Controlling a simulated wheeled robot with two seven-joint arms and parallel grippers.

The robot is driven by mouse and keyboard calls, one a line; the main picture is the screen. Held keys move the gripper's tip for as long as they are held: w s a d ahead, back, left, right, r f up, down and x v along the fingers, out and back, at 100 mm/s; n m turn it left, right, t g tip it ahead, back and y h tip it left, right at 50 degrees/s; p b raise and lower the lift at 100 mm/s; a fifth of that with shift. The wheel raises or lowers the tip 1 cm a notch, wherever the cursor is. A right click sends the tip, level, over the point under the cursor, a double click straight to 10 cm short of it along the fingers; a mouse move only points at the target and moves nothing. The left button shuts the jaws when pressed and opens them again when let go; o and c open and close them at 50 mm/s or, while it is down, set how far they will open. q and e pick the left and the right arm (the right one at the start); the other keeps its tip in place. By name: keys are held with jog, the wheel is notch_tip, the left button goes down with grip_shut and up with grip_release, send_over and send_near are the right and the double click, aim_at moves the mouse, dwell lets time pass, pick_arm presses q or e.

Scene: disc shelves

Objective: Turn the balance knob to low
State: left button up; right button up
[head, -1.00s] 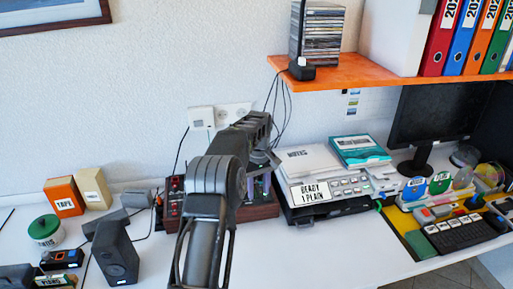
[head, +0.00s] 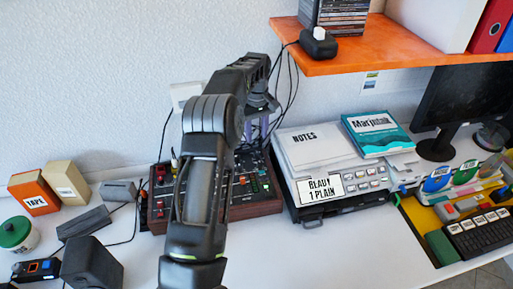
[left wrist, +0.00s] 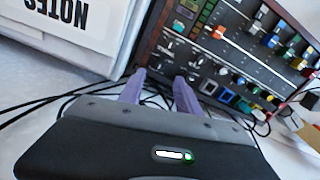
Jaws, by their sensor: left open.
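A dark mixer-like panel with a wooden frame (head: 256,207) lies on the white desk, partly hidden behind my left arm. In the left wrist view its face (left wrist: 235,62) shows rows of small knobs, coloured caps and square buttons. The labels are too small to read, so I cannot tell which knob is the balance knob. My left gripper (head: 262,128) is above the panel's back part. In the left wrist view its two purple fingers (left wrist: 160,82) are apart and empty, near the panel's edge with several small knobs. I cannot tell whether they touch it. My right gripper is not in view.
Right of the panel stands a grey machine (head: 335,195) with notes and a teal book (head: 376,134) on top. Black cables hang behind the gripper. An orange shelf (head: 390,48) is above. Left are boxes (head: 36,194) and a dark speaker (head: 92,264).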

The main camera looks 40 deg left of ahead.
aim_at(256, 152)
pick_arm(q)
jog(key=shift+f+p, duration=0.8)
jog(key=shift+f, duration=3.15)
jog(key=shift+c, duration=0.3)
grip_shut()
